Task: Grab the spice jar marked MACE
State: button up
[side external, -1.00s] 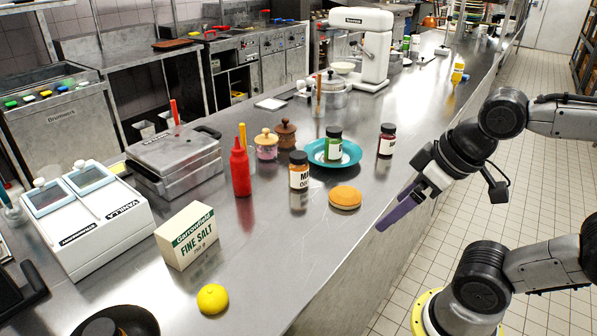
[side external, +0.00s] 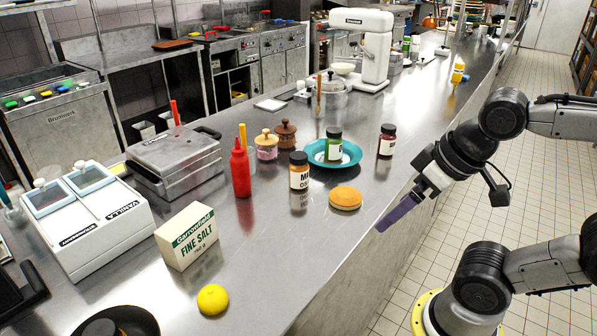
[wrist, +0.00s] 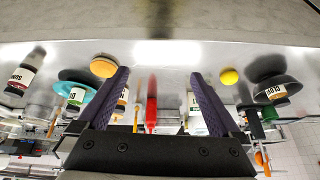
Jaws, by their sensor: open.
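A jar with a black lid, orange-brown contents and a white label (side external: 299,174) stands upright on the steel counter. Its label seems to start with M; the rest is too small to read surely. In the wrist view this jar (wrist: 123,96) is partly hidden behind a finger. A green jar (side external: 334,146) stands on a teal plate (side external: 353,153), and a dark red jar (side external: 387,142) stands right of it. My gripper (side external: 386,221) is open and empty by the counter's front edge, right of the jars. Its purple fingers (wrist: 158,75) are spread in the wrist view.
A bun (side external: 345,198) lies between the orange-brown jar and my gripper. A red squeeze bottle (side external: 240,170) stands left of that jar. The counter's front strip is clear.

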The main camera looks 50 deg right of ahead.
jog(key=w+d+r+m, duration=0.1)
jog(key=w+r+m, duration=0.8)
jog(key=r, duration=0.2)
jog(key=m+g, duration=0.5)
jog(key=m, duration=0.3)
send_over(296, 155)
notch_tip(296, 155, down, 13)
jog(key=shift+w+d+f, duration=0.1)
jog(key=shift+f, duration=0.1)
notch_tip(296, 155, down, 7)
jog(key=shift+r, duration=0.1)
jog(key=shift+s+f, duration=0.2)
jog(key=shift+f, duration=1.35)
jog(key=shift+s+f, duration=0.15)
jog(key=shift+f, duration=1.35)
